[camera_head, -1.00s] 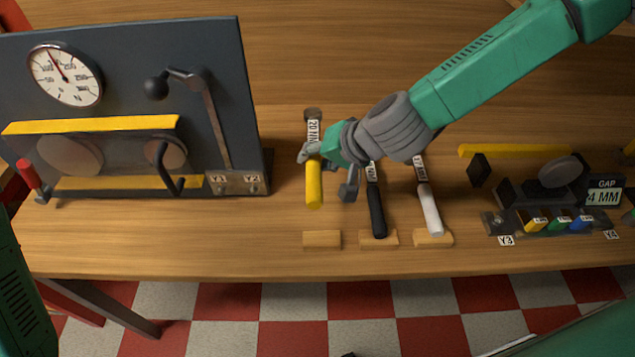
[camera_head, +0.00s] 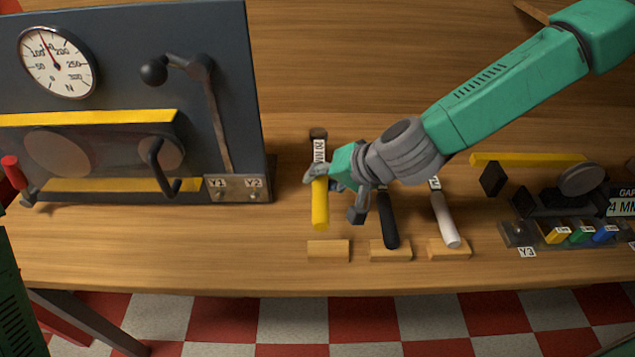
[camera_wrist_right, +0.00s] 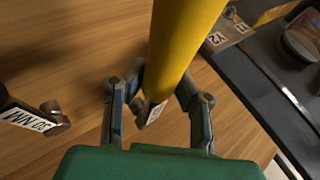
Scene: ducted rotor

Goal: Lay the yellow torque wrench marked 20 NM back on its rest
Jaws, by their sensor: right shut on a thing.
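The yellow torque wrench (camera_head: 320,208) has a white label reading 20 NM and a dark head at its far end. My right gripper (camera_head: 335,189) is shut on it near the top of the yellow handle. The handle's near end shows just behind the leftmost wooden rest block (camera_head: 328,250), whose top looks bare. In the right wrist view the yellow handle (camera_wrist_right: 182,42) runs between the fingers of my right gripper (camera_wrist_right: 158,98). I cannot tell the wrench's exact height above the table. My left gripper is out of view.
A black-handled wrench (camera_head: 388,222) and a white-handled wrench (camera_head: 445,220) lie on the neighbouring rest blocks to the right. A dark gauge panel (camera_head: 235,95) stands on the left. A gap fixture (camera_head: 545,200) with coloured pieces is at the right. The table's front edge lies close before the blocks.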

